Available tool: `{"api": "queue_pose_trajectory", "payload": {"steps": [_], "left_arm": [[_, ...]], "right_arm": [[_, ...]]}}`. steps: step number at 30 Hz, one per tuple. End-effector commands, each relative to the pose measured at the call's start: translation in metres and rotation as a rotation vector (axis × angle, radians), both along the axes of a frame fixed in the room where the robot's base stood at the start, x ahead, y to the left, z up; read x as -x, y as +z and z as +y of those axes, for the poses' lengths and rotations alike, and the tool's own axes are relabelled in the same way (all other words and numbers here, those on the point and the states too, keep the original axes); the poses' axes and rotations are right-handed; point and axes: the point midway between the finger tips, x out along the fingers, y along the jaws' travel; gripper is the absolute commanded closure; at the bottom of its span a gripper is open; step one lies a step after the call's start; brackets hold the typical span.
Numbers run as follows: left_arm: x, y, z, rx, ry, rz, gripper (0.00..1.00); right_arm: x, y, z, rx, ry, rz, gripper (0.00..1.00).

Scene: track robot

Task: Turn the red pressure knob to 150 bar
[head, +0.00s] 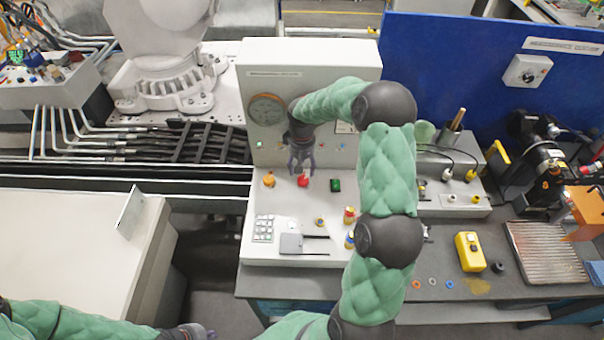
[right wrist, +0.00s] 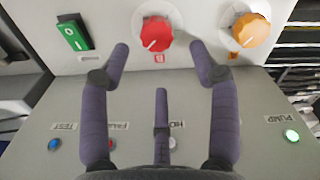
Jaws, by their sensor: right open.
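The red knob (head: 303,181) sits on the sloped desk of the grey console, between an orange knob (head: 269,180) and a green switch (head: 335,185). My right gripper (head: 301,168) is open and empty just above the red knob, pointing down. In the right wrist view the red knob (right wrist: 155,34) lies just beyond and between the spread fingertips (right wrist: 160,46), with no clear contact. Its white mark points down and slightly left there. A round gauge (head: 267,109) is on the console's upright panel; its reading is too small to tell. My left gripper (head: 203,332) shows partly at the bottom edge; its fingers are unclear.
The orange knob (right wrist: 250,30) and green switch (right wrist: 74,35) flank the red knob closely. Small buttons and a lit green pump lamp (right wrist: 291,135) are on the upright panel. A yellow box (head: 470,251) lies on the bench.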

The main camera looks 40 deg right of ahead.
Motion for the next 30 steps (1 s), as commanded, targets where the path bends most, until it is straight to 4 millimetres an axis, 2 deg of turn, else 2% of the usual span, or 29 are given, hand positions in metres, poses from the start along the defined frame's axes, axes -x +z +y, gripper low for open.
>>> {"api": "queue_pose_trajectory", "payload": {"steps": [1,6,12,30], "left_arm": [[0.0,0.0,0.0,0.0,0.0,0.0,1.0],[0.0,0.0,0.0,0.0,0.0,0.0,1.0],[0.0,0.0,0.0,0.0,0.0,0.0,1.0],[0.0,0.0,0.0,0.0,0.0,0.0,1.0]], "right_arm": [[-0.001,0.012,0.0,0.002,0.0,-0.004,0.38],[-0.001,0.04,0.0,0.001,0.0,-0.004,0.38],[-0.001,0.058,0.0,0.001,0.001,-0.003,0.38],[-0.001,0.061,0.001,0.0,0.0,-0.001,0.38]]}}
